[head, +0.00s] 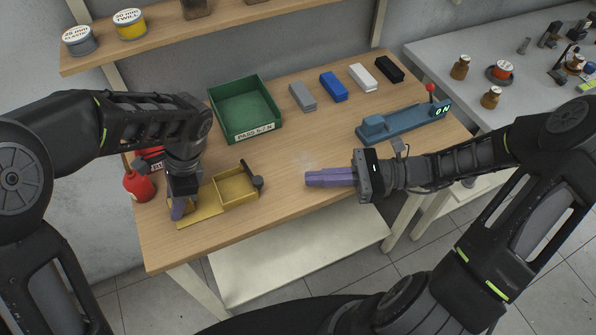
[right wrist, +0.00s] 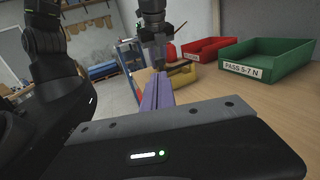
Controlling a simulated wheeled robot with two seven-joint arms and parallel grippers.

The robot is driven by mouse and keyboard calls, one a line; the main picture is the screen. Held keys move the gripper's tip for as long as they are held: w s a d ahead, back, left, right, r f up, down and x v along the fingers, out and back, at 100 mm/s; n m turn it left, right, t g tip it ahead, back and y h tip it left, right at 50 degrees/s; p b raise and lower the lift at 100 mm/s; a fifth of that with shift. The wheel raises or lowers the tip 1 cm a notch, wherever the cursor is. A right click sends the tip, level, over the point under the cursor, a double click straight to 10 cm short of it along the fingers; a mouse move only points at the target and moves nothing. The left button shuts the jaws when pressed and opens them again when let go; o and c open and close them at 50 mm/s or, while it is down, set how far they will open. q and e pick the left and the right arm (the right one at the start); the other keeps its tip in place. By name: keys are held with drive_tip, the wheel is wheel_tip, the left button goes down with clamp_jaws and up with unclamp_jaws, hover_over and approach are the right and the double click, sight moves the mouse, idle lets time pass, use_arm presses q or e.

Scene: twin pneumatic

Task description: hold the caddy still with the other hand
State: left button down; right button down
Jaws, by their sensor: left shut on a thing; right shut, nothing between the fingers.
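The yellow caddy (head: 237,187) lies near the front left of the bench, with a low open compartment on its right and a dark bar with a round knob along that side. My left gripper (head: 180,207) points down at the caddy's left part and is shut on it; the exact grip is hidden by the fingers. The caddy also shows, partly covered, in the right wrist view (right wrist: 184,78). My right gripper (head: 308,179) is shut and empty, level above the bench to the right of the caddy and apart from it.
A green bin (head: 247,127) stands behind the caddy. Red bottle (head: 138,187) and red bin (right wrist: 203,44) are at the left. Grey, blue, white and black blocks (head: 333,87) line the back. A blue fixture with a red-knobbed lever (head: 403,124) is at the right. The bench middle is clear.

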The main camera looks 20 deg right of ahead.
drive_tip(key=x, duration=0.8)
drive_tip(key=shift+a, duration=0.2)
drive_tip(key=shift+s+a, duration=0.1)
drive_tip(key=shift+s+a, duration=0.3)
drive_tip(key=shift+a, duration=0.3)
drive_tip(key=shift+s+a, duration=0.35)
drive_tip(key=shift+a, duration=0.3)
drive_tip(key=a, duration=0.4)
drive_tip(key=shift+s+a, duration=0.1)
drive_tip(key=shift+s, duration=0.25)
drive_tip(key=shift+x, duration=1.2)
drive_tip(key=s+d, duration=0.9)
drive_tip(key=d, duration=0.1)
drive_tip(key=shift+s+d, duration=0.2)
drive_tip(key=shift+s, duration=0.05)
